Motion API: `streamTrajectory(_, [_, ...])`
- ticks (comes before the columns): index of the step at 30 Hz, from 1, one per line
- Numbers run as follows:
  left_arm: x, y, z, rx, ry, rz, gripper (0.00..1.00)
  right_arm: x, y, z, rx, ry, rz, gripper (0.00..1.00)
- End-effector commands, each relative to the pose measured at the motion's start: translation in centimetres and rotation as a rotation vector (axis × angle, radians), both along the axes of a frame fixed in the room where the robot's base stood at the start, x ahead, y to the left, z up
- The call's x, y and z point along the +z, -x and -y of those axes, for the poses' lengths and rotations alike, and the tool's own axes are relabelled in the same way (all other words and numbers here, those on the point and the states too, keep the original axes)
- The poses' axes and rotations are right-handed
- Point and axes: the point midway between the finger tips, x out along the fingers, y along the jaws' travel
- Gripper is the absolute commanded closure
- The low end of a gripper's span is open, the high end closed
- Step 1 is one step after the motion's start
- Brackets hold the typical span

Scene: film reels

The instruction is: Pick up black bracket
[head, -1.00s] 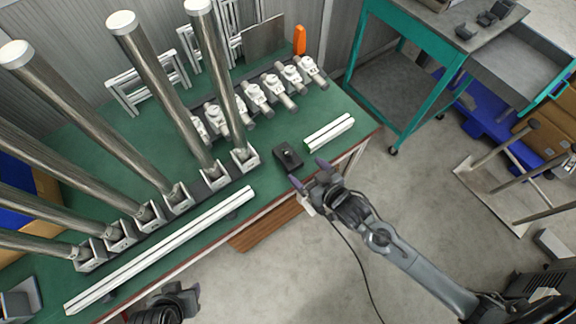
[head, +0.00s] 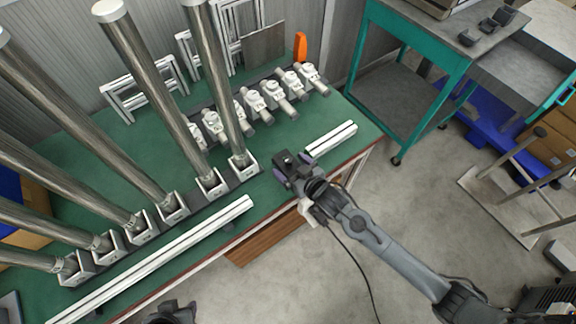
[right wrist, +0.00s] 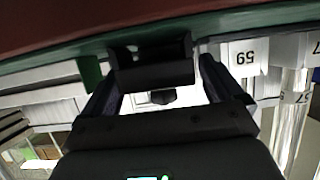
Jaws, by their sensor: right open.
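The black bracket (head: 286,158) is a small dark block on the green table, near its front edge. My right gripper (head: 293,168) is open at the bracket, with one finger on each side of it. In the right wrist view the bracket (right wrist: 152,66) sits between the tips of the open fingers (right wrist: 158,80). I cannot tell whether the fingers touch it. Part of my left gripper (head: 172,313) shows at the bottom edge, mostly cut off, and its jaws cannot be read.
A short white profile (head: 331,138) lies right of the bracket. A long white profile (head: 160,256) lies along the front edge. Tall metal cylinders (head: 160,95) stand in white holders to the left. Several white fittings (head: 271,95) line up behind. A teal cart (head: 410,85) stands right.

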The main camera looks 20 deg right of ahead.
Motion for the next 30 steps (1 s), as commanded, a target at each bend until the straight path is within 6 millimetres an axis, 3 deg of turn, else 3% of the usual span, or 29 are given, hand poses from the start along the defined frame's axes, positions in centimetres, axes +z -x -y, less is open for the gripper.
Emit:
streamTrajectory(6, [-0.8, 0.0, 0.2, 0.006, 0.008, 0.000, 0.63, -0.9, -1.8, -0.5, 0.001, 0.000, 0.000, 0.06])
streamTrajectory(14, [-0.7, 0.0, 0.3, 0.008, 0.011, -0.001, 0.63, -0.9, -2.0, -0.6, 0.001, 0.000, 0.000, 0.06])
streamTrajectory(27, [-0.8, 0.0, 0.1, 0.001, 0.001, -0.001, 0.63, -0.9, -2.0, -0.5, 0.000, 0.000, 0.000, 0.72])
streamTrajectory(30, [-0.8, 0.0, 0.0, -0.001, -0.001, -0.001, 0.63, -0.8, -2.0, -0.5, 0.000, -0.001, 0.002, 0.73])
